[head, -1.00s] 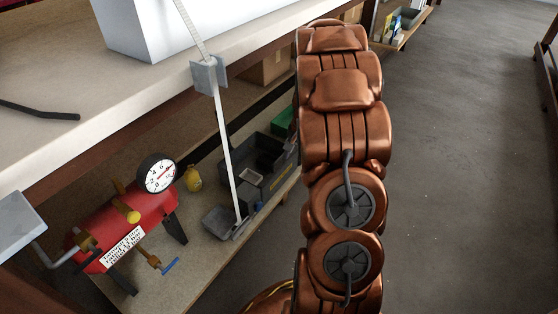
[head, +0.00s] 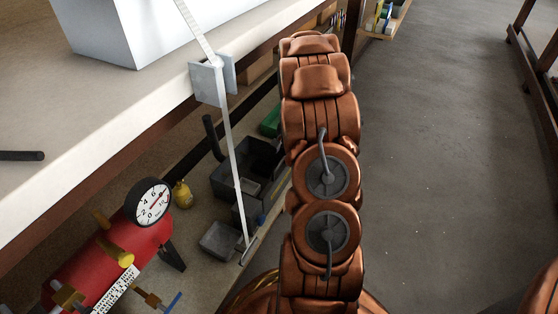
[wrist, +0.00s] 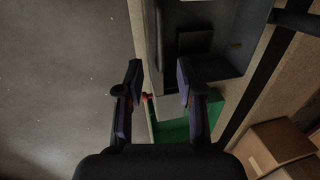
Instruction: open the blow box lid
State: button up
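No box in view is clearly marked as the blow box, and I cannot tell which lid the task means. A dark grey open bin (head: 258,160) sits on the lower shelf beside my copper arm in the head view. In the wrist view, a dark grey box (wrist: 235,63) lies beyond and to the right of my fingertips. My gripper (wrist: 158,80) is open, with its two fingers apart and nothing held. A green item (wrist: 176,130) shows below and between the fingers. My gripper does not show in the head view.
A red tank (head: 100,262) with a white gauge (head: 149,202) stands on the shelf. A white box (head: 100,30) is on the worktop (head: 110,105). A thin metal strip (head: 235,160) hangs from a grey bracket (head: 212,83). Grey floor (head: 430,170) at right is clear.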

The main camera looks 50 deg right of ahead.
aim_at(280, 164)
jog(key=f+b, duration=0.1)
jog(key=f, duration=0.2)
jog(key=w+f+b, duration=0.1)
jog(key=f, duration=0.2)
jog(key=shift+w+a, duration=0.1)
jog(key=shift+a, duration=0.05)
jog(key=shift+c, duration=0.2)
grip_shut()
dwell(0.3)
